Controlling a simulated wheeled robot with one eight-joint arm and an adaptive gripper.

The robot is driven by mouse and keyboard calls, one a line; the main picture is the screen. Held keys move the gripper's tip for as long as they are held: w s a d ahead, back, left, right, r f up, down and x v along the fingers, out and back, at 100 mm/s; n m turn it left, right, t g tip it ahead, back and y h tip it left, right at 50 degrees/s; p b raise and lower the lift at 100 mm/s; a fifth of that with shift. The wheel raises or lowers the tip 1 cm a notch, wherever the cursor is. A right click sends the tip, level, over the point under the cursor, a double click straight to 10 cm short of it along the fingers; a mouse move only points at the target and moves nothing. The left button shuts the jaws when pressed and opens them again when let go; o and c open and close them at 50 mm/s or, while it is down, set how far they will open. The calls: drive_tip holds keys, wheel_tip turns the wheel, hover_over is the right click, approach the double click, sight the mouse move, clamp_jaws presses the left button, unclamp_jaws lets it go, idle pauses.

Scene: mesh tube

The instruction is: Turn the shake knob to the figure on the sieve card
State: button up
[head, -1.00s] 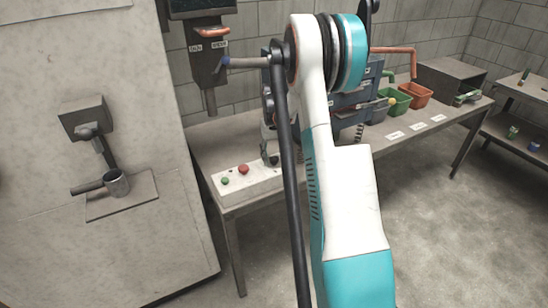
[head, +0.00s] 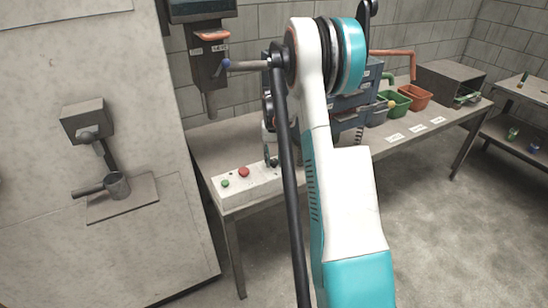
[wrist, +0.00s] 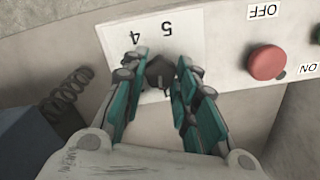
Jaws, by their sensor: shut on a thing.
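The shake knob (wrist: 158,73) is a dark round knob on a white dial plate (wrist: 185,27) in the wrist view. The figures 4 and 5 show upside down above it, and another mark below is mostly covered. My gripper (wrist: 161,62) has one finger on each side of the knob and is closed on it. In the head view my gripper (head: 271,158) is small and partly hidden by my arm, at the back end of the pale control box (head: 255,193). I cannot make out the pointer or a sieve card.
A red button (wrist: 266,62) marked OFF lies right of the knob. The control box also bears a green button (head: 225,184). A coiled cable (wrist: 68,100) hangs at left in the wrist view. Green (head: 396,103) and orange (head: 415,95) bins stand farther along the bench.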

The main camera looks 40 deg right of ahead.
sight(274, 161)
drive_tip(key=m+p, duration=0.1)
drive_tip(key=m, duration=0.3)
drive_tip(key=shift+m+p, duration=0.45)
drive_tip(key=shift+m, duration=1.55)
drive_tip(key=o, duration=1)
drive_tip(key=shift+o, duration=0.2)
wheel_tip(274, 161, up, 12)
